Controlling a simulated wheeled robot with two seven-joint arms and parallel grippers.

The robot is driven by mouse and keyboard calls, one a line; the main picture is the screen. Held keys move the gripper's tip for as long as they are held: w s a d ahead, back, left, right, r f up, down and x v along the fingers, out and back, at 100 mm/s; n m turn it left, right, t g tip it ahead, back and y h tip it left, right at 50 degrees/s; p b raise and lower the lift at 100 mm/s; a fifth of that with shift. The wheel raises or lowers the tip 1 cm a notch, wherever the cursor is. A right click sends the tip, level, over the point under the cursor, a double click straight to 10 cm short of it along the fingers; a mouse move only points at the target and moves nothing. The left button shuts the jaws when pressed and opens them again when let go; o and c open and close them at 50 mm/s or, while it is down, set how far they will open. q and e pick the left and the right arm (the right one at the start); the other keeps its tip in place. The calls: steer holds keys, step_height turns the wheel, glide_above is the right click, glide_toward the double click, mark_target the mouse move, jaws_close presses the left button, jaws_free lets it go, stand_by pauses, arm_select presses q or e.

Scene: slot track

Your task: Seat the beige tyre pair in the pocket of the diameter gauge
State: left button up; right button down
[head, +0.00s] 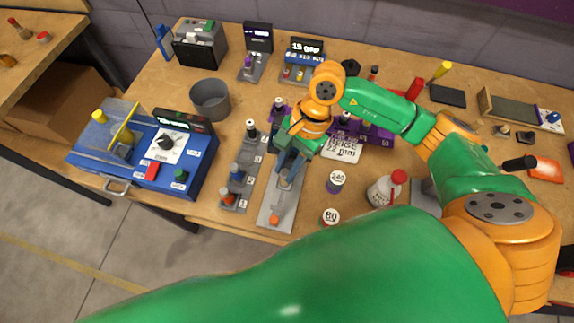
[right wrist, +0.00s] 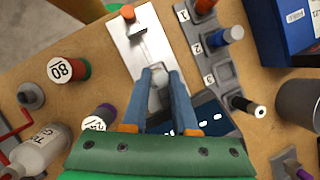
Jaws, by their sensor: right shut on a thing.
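The long pale metal plate (head: 277,203) with an orange knob (head: 274,218) appears to be the diameter gauge; it also shows in the right wrist view (right wrist: 126,40). A dark display (right wrist: 205,112) sits near its far end. My right gripper (head: 288,168) is over the plate, its fingers pointing down. In the right wrist view my right gripper (right wrist: 158,78) is shut on a small pale, rounded thing (right wrist: 158,74), apparently the beige tyre pair. The fingers hide most of it, and I cannot tell whether it touches the pocket. My left gripper is not in view.
A numbered stand (head: 241,180) with coloured pegs is close left of the plate. A blue machine (head: 140,165) and a grey cup (head: 210,99) lie farther left. Jars marked 240 (head: 337,181) and 80 (head: 330,217) and a white bottle (head: 384,190) stand to the right.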

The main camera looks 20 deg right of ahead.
steer(key=c, duration=0.7)
jaws_free()
steer(key=shift+s, duration=0.1)
steer(key=shift+r+p, duration=0.2)
steer(key=shift+p, duration=0.15)
steer(key=shift+d+r+b, duration=0.15)
steer(key=shift+r+b, duration=0.05)
steer(key=shift+b, duration=0.1)
steer(key=b+v, duration=0.2)
steer(key=v, duration=0.9)
steer(key=shift+d+r+b, duration=0.1)
steer(key=shift+r+b, duration=0.05)
steer(key=shift+b, duration=0.15)
